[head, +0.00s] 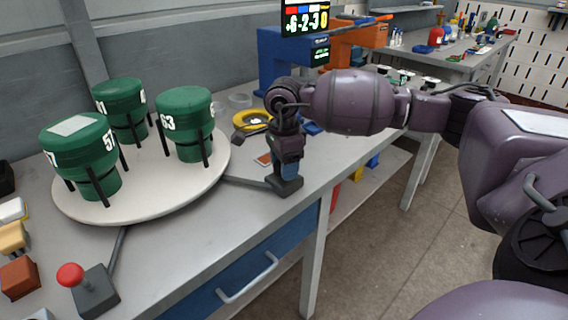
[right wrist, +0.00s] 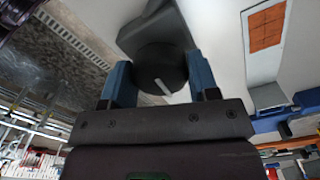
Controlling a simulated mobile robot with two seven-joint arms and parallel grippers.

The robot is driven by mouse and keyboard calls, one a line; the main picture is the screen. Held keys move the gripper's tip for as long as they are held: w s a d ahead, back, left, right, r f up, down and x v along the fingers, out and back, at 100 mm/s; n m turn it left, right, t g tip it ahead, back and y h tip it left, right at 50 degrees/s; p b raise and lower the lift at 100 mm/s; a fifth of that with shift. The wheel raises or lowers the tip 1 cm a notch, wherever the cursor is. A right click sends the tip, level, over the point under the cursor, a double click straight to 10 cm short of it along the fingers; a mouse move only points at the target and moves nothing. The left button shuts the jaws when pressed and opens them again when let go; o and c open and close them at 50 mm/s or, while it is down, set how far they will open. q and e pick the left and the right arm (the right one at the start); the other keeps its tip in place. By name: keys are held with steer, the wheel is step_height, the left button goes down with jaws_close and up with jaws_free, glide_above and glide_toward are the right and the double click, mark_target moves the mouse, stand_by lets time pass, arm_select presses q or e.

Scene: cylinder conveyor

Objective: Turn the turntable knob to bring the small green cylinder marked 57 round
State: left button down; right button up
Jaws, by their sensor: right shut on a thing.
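The white round turntable (head: 140,196) stands on the bench at the left of the head view and carries several green cylinders on black supports. The green cylinder marked 57 (head: 78,143) is at its front left, the one marked 63 (head: 184,108) at its right, and another (head: 118,98) at the back, its number partly hidden. My right gripper (head: 290,165) points down at the dark knob base (head: 286,186) near the bench edge. In the right wrist view its blue fingers are shut on the black knob (right wrist: 158,66), which has a white mark. My left gripper is not in view.
A red-topped joystick (head: 70,274) stands at the front left, near small coloured blocks (head: 20,276). A yellow tape roll (head: 251,120) lies behind the knob. Blue (head: 275,60) and orange (head: 365,38) machines stand farther back. The floor to the right is open.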

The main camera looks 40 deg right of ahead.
steer(key=shift+r, duration=0.1)
steer(key=o, duration=0.9)
step_height(320, 180, up, 11)
steer(key=shift+f+p, duration=0.15)
steer(key=shift+p, duration=0.55)
